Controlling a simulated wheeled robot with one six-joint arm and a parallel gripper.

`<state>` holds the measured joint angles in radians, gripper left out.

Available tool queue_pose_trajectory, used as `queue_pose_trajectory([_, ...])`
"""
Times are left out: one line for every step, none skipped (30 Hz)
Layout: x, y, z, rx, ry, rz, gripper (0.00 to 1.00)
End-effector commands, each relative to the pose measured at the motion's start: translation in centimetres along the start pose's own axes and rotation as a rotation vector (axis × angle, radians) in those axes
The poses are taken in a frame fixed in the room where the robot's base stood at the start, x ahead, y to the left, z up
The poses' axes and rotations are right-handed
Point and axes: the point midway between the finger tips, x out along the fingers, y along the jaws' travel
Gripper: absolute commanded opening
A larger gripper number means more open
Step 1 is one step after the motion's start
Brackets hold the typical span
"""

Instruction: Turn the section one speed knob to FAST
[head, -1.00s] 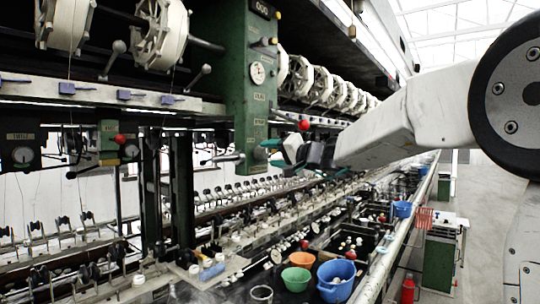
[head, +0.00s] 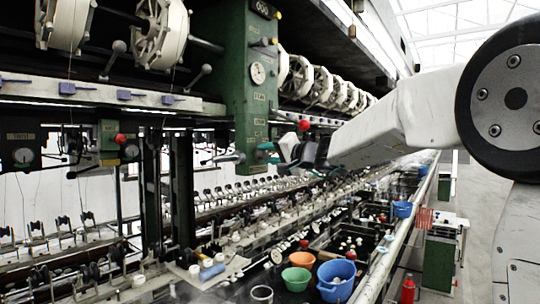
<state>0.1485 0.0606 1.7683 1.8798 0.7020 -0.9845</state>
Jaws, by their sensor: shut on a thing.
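My gripper (head: 266,152) is at the right edge of the green machine post (head: 252,100), low down, with its teal fingertips against the post. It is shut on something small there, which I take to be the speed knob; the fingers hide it. The knob's pointer and its FAST marking cannot be made out at this size. A round white gauge (head: 258,73) and several small label plates sit higher on the post.
A lever with a grey grip (head: 228,157) sticks out left of the post's foot. A red ball knob (head: 304,125) is just above my gripper. White reels (head: 298,75) hang behind. Green (head: 298,279) and blue (head: 336,280) basins stand below.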

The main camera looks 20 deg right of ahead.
Motion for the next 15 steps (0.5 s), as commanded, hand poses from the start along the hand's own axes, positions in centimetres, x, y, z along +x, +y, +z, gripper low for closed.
queue_pose_trajectory([-0.02,0.04,-0.03,0.02,-0.001,0.003,0.11])
queue_pose_trajectory([-0.03,0.04,-0.04,0.035,-0.002,0.004,0.11])
queue_pose_trajectory([-0.03,0.04,-0.05,0.058,-0.003,0.007,0.11])
queue_pose_trajectory([-0.03,0.04,-0.05,0.078,-0.004,0.008,0.11])
queue_pose_trajectory([-0.03,0.04,-0.06,0.098,-0.006,0.011,0.11])
queue_pose_trajectory([-0.03,0.05,-0.06,0.127,-0.008,0.014,0.11])
queue_pose_trajectory([-0.03,0.04,-0.07,0.151,-0.009,0.016,0.11])
queue_pose_trajectory([-0.03,0.04,-0.08,0.175,-0.011,0.018,0.11])
queue_pose_trajectory([-0.03,0.05,-0.08,0.209,-0.013,0.021,0.11])
queue_pose_trajectory([-0.03,0.06,-0.08,0.235,-0.015,0.024,0.11])
queue_pose_trajectory([-0.03,0.07,-0.09,0.261,-0.017,0.027,0.11])
queue_pose_trajectory([-0.03,0.07,-0.1,0.296,-0.019,0.03,0.11])
queue_pose_trajectory([-0.03,0.07,-0.1,0.322,-0.021,0.032,0.11])
queue_pose_trajectory([-0.03,0.08,-0.11,0.348,-0.022,0.035,0.11])
queue_pose_trajectory([-0.03,0.08,-0.12,0.382,-0.025,0.038,0.11])
